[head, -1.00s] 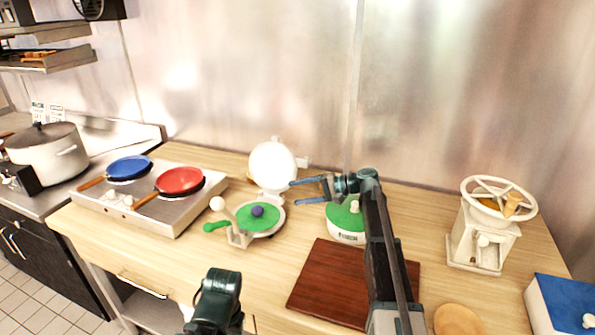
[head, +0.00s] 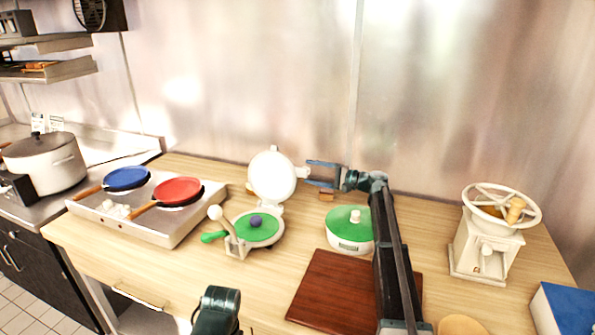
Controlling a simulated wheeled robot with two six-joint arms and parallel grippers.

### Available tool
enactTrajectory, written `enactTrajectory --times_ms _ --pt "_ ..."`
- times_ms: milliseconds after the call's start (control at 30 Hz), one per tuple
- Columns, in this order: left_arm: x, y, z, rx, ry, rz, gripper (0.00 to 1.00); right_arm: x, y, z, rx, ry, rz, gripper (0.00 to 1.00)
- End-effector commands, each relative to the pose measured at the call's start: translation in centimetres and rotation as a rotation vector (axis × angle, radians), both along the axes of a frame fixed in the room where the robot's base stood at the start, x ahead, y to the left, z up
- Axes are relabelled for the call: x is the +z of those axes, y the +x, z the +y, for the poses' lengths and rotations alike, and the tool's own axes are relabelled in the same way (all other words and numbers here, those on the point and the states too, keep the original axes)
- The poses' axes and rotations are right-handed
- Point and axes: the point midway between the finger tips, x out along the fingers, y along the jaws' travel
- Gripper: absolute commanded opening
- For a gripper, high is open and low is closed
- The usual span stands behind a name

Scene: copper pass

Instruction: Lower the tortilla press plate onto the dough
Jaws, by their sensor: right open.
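The tortilla press stands on the wooden counter with its round white upper plate (head: 272,176) raised upright at the back. Its lower plate (head: 271,234) carries a green disc (head: 242,230) with a dark blue-purple dough ball (head: 256,221) on it.
A dark red board (head: 335,290) lies in front. A white grinder (head: 487,240) and blue-lidded box (head: 566,306) stand right. A double burner with blue (head: 127,178) and red pans (head: 178,190) stands left.

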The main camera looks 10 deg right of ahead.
Motion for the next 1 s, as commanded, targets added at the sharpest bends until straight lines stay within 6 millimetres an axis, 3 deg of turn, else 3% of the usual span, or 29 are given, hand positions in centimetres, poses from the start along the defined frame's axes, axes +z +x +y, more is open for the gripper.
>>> enactTrajectory --times_ms 300,767,1000 --pt "0.0 0.0 0.0 0.0 0.0 0.0 0.5 0.0 2.7 3.9 0.001 -0.001 0.0 0.71" --pt "0.0 0.0 0.0 0.0 0.0 0.0 0.5 0.0 3.2 4.8 0.0 0.0 0.0 0.71" --pt "0.0 0.0 0.0 0.0 0.0 0.0 0.5 0.0 3.2 4.8 0.0 0.0 0.0 0.32"
